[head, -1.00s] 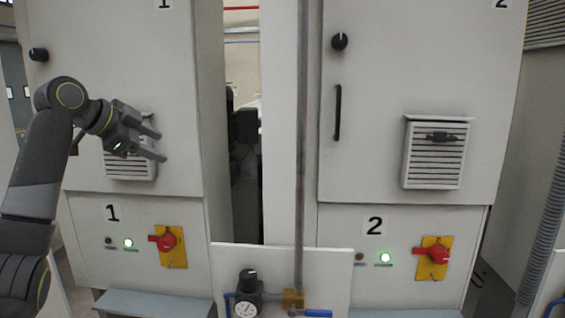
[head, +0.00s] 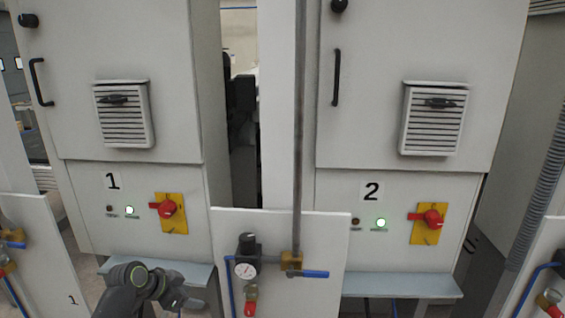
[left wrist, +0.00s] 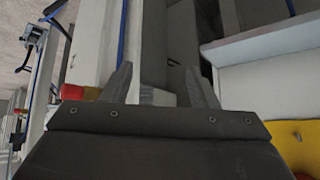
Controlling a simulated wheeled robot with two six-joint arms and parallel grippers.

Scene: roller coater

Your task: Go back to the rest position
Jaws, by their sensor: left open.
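My left gripper (head: 180,300) is low in the head view, at the bottom edge in front of the grey ledge under cabinet 1 (head: 125,45). Part of my left arm shows beside it and is cut off by the picture edge. In the left wrist view the two fingers of my left gripper (left wrist: 160,85) stand apart with nothing between them. My right gripper is in neither view.
Cabinet 2 (head: 400,40) stands to the right. Red rotary switches (head: 167,209) sit on yellow plates. A white panel (head: 325,235) with a gauge (head: 245,268) and blue-handled valve (head: 313,274) stands between the cabinets. A grey ledge (head: 195,272) juts out below cabinet 1.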

